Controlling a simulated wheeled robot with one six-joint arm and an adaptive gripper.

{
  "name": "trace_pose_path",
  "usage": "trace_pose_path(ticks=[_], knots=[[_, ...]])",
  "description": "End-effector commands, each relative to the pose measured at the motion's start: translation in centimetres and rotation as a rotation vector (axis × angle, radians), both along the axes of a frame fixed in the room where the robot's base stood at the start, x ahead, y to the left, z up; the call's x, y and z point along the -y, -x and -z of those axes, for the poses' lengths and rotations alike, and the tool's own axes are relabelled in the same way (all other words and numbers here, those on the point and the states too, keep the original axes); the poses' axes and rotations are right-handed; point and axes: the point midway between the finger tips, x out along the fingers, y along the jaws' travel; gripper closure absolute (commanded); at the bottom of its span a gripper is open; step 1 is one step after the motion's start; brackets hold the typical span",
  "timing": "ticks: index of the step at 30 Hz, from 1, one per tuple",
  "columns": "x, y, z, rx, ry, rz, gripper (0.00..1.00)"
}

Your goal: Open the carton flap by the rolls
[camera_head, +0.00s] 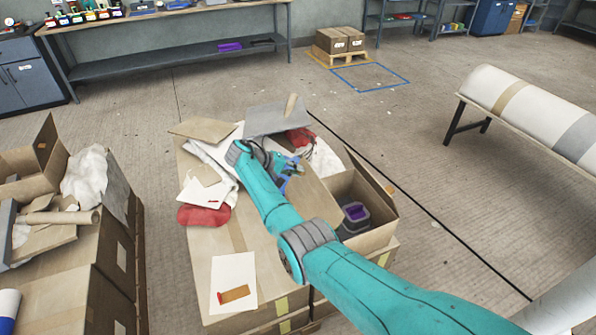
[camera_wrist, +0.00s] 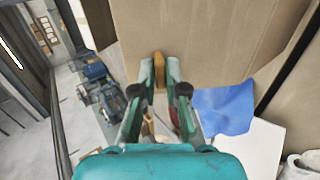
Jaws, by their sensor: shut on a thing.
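My gripper (camera_wrist: 160,75) is shut on a small tan-orange tab (camera_wrist: 159,68) at the edge of a broad brown cardboard panel (camera_wrist: 215,40), which looks like the carton flap. The panel fills the upper middle of the wrist view. In the head view my gripper (camera_head: 289,174) is over the cluttered carton top (camera_head: 228,250), and my arm hides part of it. There I cannot make out the tab or the hold. To the right, an open carton compartment (camera_head: 378,238) holds a dark tub with purple inside (camera_head: 355,213).
Rags, a red cloth (camera_head: 203,215), loose card and a grey sheet (camera_head: 277,117) lie around my gripper. Cardboard rolls (camera_head: 62,217) lie on cartons at the left. A big white roll (camera_head: 535,105) rests on a stand at the right. The floor behind is mostly clear.

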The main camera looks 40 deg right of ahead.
Motion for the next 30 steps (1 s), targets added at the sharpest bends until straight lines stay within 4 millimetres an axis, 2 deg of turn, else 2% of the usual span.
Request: trace_pose_path(ticks=[10, 11, 13, 23, 26, 30], knots=[[-0.4, 0.0, 0.5, -0.003, -0.009, -0.005, 1.0], [-0.4, 0.0, 0.5, -0.003, -0.009, -0.005, 0.81], [-0.4, 0.0, 0.5, -0.004, -0.008, -0.005, 0.65], [-0.3, 0.0, 0.2, -0.001, -0.006, -0.003, 0.65], [-0.9, -0.2, -0.3, -0.001, -0.005, -0.003, 0.65], [-2.6, -0.7, -1.5, -0.001, -0.005, -0.005, 0.65]])
